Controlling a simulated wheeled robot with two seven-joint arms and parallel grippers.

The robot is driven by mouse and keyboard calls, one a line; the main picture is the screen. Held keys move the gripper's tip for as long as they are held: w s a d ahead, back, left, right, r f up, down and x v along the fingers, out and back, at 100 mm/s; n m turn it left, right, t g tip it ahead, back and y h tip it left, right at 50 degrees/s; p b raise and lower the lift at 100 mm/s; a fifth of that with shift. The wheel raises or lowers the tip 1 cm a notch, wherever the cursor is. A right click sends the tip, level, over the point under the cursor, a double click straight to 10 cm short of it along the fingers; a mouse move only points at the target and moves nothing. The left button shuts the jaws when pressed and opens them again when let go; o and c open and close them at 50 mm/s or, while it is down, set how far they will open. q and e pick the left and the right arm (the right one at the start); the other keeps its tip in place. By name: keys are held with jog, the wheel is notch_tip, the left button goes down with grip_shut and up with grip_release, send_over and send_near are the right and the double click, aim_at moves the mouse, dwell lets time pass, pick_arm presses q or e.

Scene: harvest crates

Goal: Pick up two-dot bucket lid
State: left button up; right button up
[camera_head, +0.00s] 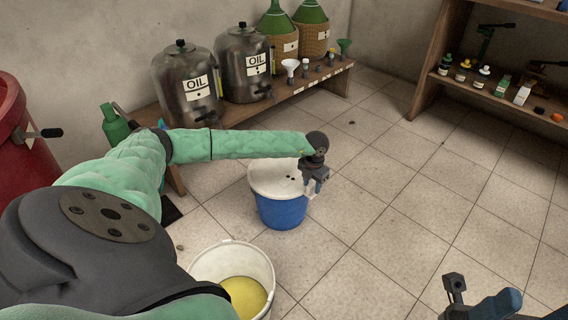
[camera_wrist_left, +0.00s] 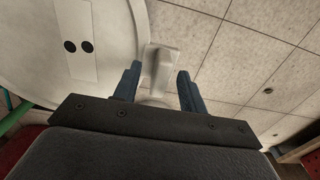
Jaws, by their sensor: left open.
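The white lid (camera_head: 268,182) with two black dots lies flat on a blue bucket (camera_head: 280,212) on the tiled floor. In the left wrist view the lid (camera_wrist_left: 30,40) fills the upper left, its dots on a pale label strip. A white tab (camera_wrist_left: 162,60) sticks out from its rim. My left gripper (camera_head: 312,192) is at the right edge of the lid, pointing down. It is open, and the tab lies ahead between its fingers (camera_wrist_left: 157,84); I cannot tell whether they touch it. Part of my right gripper (camera_head: 454,288) shows at the lower right; its jaw state is unclear.
An open white bucket (camera_head: 236,262) with yellow contents stands nearer, below my left arm. A low wooden bench (camera_head: 300,88) at the back holds oil drums, wicker-covered bottles and funnels. A wooden shelf (camera_head: 428,90) stands at right. The floor right of the blue bucket is clear.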

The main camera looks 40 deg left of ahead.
pick_arm(q)
jog(key=shift+f, duration=0.25)
grip_shut()
